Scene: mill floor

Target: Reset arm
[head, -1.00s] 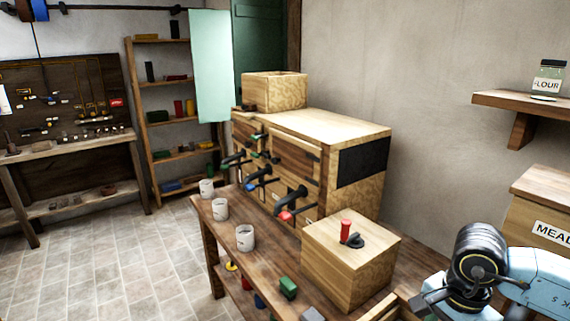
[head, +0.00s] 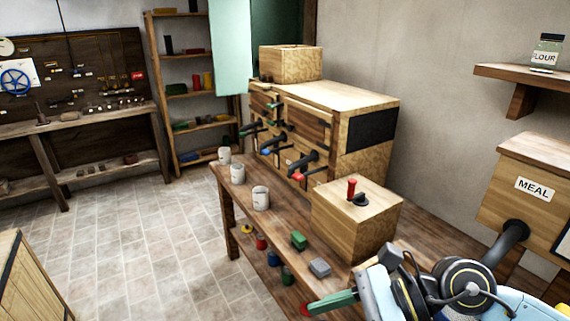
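My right arm comes in at the lower right of the head view. Its gripper (head: 345,299) is low at the bottom edge, in front of the bench's near end. A green bar shows at its tip; I cannot tell whether this is a finger or a held piece, nor whether the gripper is open. My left gripper is not in view. A wooden box (head: 345,228) with a red peg (head: 351,189) and a black knob stands on the bench, beyond the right arm.
The bench (head: 246,205) carries several pale cups (head: 261,198), a green block (head: 299,240) and a grey block (head: 319,268). A wooden cabinet (head: 365,89) with black spouts stands behind. A MEAL bin (head: 533,187) is at right. Tiled floor (head: 160,240) is open at left.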

